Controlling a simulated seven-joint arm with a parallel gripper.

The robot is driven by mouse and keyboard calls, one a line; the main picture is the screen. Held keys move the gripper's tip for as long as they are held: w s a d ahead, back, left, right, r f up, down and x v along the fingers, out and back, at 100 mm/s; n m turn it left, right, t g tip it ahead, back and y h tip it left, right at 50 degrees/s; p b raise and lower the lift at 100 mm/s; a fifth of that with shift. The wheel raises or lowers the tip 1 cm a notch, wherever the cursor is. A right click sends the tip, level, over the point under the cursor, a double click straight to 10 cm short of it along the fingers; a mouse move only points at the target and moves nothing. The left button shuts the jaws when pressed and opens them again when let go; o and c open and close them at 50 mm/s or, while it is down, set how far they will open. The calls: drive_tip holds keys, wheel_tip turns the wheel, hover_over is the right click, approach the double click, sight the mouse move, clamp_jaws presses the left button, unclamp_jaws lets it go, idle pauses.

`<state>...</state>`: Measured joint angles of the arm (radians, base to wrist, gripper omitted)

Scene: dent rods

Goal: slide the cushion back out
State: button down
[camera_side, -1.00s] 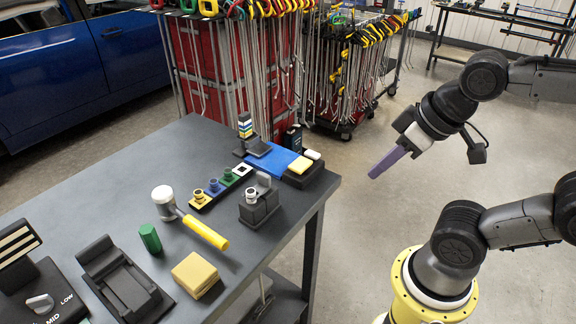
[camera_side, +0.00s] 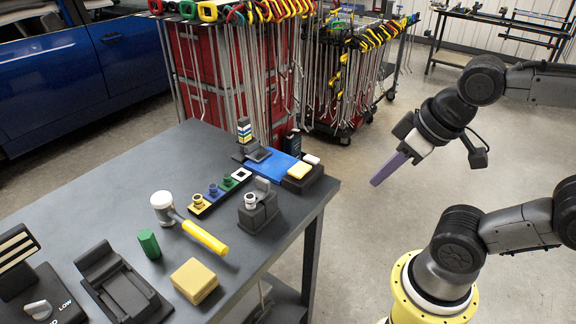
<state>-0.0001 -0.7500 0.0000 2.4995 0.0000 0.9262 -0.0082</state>
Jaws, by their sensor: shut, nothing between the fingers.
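My gripper (camera_side: 378,182) hangs at the right, over open floor, away from the table. Its purple fingers are together, point down and left, and hold nothing. No object is clearly marked as the cushion. A tan, soft-edged block (camera_side: 195,280) lies flat near the table's front edge. I cannot tell which of these is the cushion. Nothing covers either one, and my gripper touches neither.
On the grey table (camera_side: 120,200) are a yellow-handled mallet (camera_side: 205,237), a green cylinder (camera_side: 149,243), a black cradle (camera_side: 117,283), a dial box (camera_side: 38,308) and a row of coloured sockets (camera_side: 222,190). A blue mat (camera_side: 270,163) lies near the back. Rod racks stand behind.

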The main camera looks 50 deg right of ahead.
drive_tip(key=w+d+r+g, duration=0.1)
drive_tip(key=w+r+g, duration=0.2)
drive_tip(key=w+r, duration=0.9)
drive_tip(key=g, duration=0.3)
hover_over(282, 172)
drive_tip(key=a, duration=0.2)
wheel_tip(282, 172, down, 5)
drive_tip(key=w+f, duration=0.1)
drive_tip(key=f, duration=0.5)
drive_tip(key=w+d+f+g, duration=0.1)
drive_tip(key=f, duration=0.5)
drive_tip(key=d+f+g, duration=0.1)
drive_tip(key=f, duration=0.5)
drive_tip(key=shift+w+f, duration=0.1)
drive_tip(key=shift+w, duration=0.3)
drive_tip(key=s, duration=0.2)
drive_tip(key=shift+s+f, duration=0.35)
drive_tip(key=shift+f, duration=0.05)
drive_tip(key=shift+s+a, duration=0.1)
drive_tip(key=shift+s, duration=0.6)
